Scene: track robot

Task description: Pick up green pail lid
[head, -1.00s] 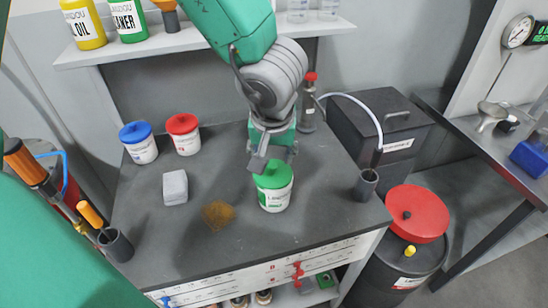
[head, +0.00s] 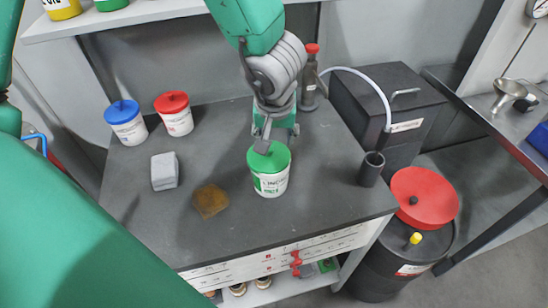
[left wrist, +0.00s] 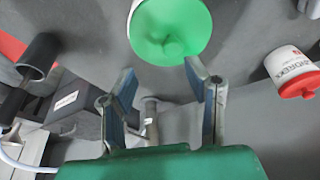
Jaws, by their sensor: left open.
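The green pail lid (head: 268,160) sits on a white pail (head: 271,184) with green print, upright on the dark workbench. In the left wrist view the lid (left wrist: 166,28) is a green disc with a small knob, just beyond the fingertips. My left gripper (head: 266,142) is at the lid's back edge in the head view and partly overlaps it. In the left wrist view its two fingers (left wrist: 160,72) are spread apart with nothing between them. I cannot tell whether a finger touches the lid. My right gripper is not in view.
A blue-lidded pail (head: 127,122) and a red-lidded pail (head: 174,113) stand at the back left. A grey block (head: 164,171) and a brown sponge-like square (head: 210,200) lie left of the green pail. A dark cup (head: 371,169) stands right. A red-capped bottle (head: 310,92) is behind.

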